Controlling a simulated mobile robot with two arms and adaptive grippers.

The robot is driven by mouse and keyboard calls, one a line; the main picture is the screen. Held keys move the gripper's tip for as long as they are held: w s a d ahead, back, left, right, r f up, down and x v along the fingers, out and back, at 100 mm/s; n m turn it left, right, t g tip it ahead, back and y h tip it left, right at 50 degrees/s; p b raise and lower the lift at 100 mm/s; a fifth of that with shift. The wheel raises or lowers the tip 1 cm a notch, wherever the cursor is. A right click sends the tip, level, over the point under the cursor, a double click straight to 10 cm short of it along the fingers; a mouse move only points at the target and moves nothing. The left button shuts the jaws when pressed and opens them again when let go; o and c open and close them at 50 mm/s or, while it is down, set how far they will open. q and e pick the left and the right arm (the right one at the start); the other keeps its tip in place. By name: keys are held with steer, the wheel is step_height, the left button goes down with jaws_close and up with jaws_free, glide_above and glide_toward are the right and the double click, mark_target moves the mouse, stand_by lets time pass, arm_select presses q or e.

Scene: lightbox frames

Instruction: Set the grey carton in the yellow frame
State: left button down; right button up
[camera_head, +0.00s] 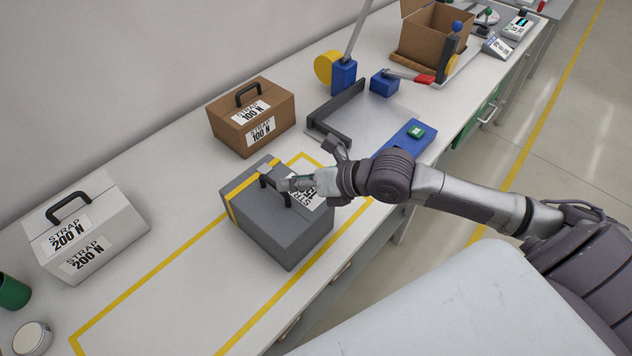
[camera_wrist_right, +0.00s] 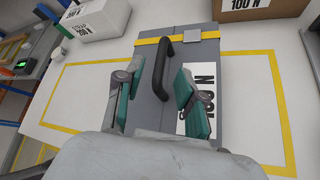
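The grey carton (camera_head: 283,232) stands upright on the table, with a yellow strap, a dark handle and a white label on top. It is at the right end of the yellow frame (camera_head: 160,268) marked on the table. It hides part of the frame's far line, so I cannot tell whether its base crosses that line. My right gripper (camera_head: 278,181) is at the carton's top by the handle. In the right wrist view its two fingers (camera_wrist_right: 158,100) are apart, with the handle (camera_wrist_right: 163,66) between and slightly beyond them. My left gripper is not in view.
A brown carton (camera_head: 250,118) stands behind the grey one and a white carton (camera_head: 85,225) to the left. A grey tray with an upright wall (camera_head: 337,112) and blue blocks lies to the right. An open cardboard box (camera_head: 432,35) is farther back. The frame's left part is clear.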

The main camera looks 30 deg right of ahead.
steer(key=b+v, duration=0.1)
steer(key=v, duration=0.3)
steer(key=shift+s+d, duration=0.25)
steer(key=shift+d, duration=0.1)
steer(key=shift+s+d+r, duration=0.2)
steer(key=shift+s+r, duration=0.25)
steer(key=shift+r, duration=0.1)
